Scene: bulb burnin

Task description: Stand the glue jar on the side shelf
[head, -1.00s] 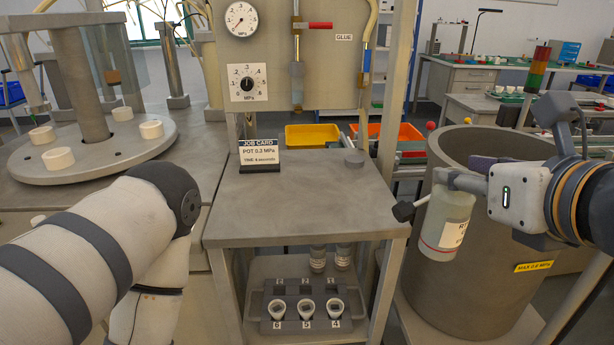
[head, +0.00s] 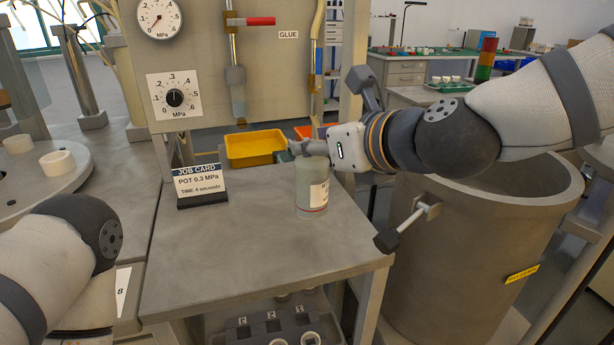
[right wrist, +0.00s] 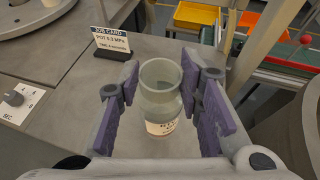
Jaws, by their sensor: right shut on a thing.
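The glue jar (head: 312,190) is a translucent pale-green cylinder with a white label and a red line near its base. It is upright at the right part of the grey side shelf's top (head: 250,255). Whether its base touches the surface or hangs just above it, I cannot tell. My right gripper (head: 308,152) is shut on the jar near its top. In the right wrist view the jar (right wrist: 162,100) sits between the purple-padded fingers, its open mouth facing up. My left arm shows at the left, but its gripper is out of view.
The job card (head: 200,184) stands on the shelf top, left of the jar. A gauge panel (head: 240,60) rises behind. The big grey pot (head: 470,255) with a side handle (head: 400,228) stands to the right. The shelf's front top is clear; a numbered rack (head: 275,328) is below.

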